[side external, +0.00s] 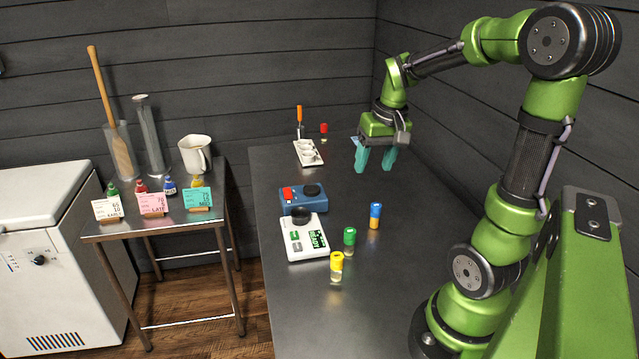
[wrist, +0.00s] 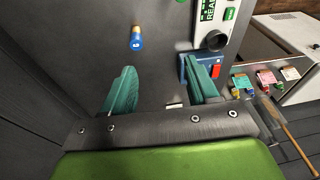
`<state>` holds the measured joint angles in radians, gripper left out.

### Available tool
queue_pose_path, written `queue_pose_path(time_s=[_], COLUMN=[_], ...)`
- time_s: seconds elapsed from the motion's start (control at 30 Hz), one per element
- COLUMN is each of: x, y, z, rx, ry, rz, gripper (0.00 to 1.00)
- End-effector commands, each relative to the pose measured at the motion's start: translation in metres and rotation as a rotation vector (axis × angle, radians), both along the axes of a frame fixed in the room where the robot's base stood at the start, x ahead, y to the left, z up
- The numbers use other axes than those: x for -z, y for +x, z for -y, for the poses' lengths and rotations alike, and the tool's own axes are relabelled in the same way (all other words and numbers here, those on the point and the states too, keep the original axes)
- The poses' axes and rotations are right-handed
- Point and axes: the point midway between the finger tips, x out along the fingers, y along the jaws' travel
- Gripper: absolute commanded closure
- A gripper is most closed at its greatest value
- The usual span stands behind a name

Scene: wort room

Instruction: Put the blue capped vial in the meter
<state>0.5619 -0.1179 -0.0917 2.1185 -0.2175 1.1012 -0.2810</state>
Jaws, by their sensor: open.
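The blue capped vial (side external: 375,216) stands upright on the dark bench, with amber contents under its cap. It also shows in the wrist view (wrist: 137,38), ahead of the fingers. The meter (side external: 306,239) is a white unit with a lit green display and a round black well at its back end; in the wrist view it is at the top (wrist: 209,30), partly cut off. My gripper (side external: 375,164) is open and empty, with teal fingers pointing down above the bench. It is behind the vial, apart from it. The fingers also show in the wrist view (wrist: 160,68).
A green capped vial (side external: 349,238) and a yellow capped vial (side external: 336,265) stand near the meter. A blue box (side external: 303,199) with a red part sits behind it. A white tray (side external: 308,153) and a red capped vial (side external: 323,130) are farther back.

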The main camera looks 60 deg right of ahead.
Motion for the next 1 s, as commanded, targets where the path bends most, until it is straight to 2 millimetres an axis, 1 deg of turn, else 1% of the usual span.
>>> queue_pose_path(time_s=[0.03,0.1,0.13,0.2,0.27,0.37,0.7,0.8,1.0], x=[0.005,0.007,0.005,-0.001,0.003,0.017,0.089,0.104,0.117], y=[-0.004,-0.008,-0.009,-0.008,-0.009,-0.008,-0.001,0.001,0.003], z=[0.021,0.04,0.046,0.047,0.045,0.045,0.049,0.05,0.051], rx=[0.008,-0.016,-0.038,-0.09,-0.112,-0.119,-0.117,-0.117,-0.117], ry=[0.001,-0.006,-0.012,-0.025,-0.022,-0.02,-0.019,-0.02,-0.022], rz=[-0.042,-0.085,-0.1,-0.11,-0.118,-0.119,-0.119,-0.118,-0.114], gripper=[0.41,0.41,0.41,0.41,0.41,0.41,0.41,0.41,0.41])
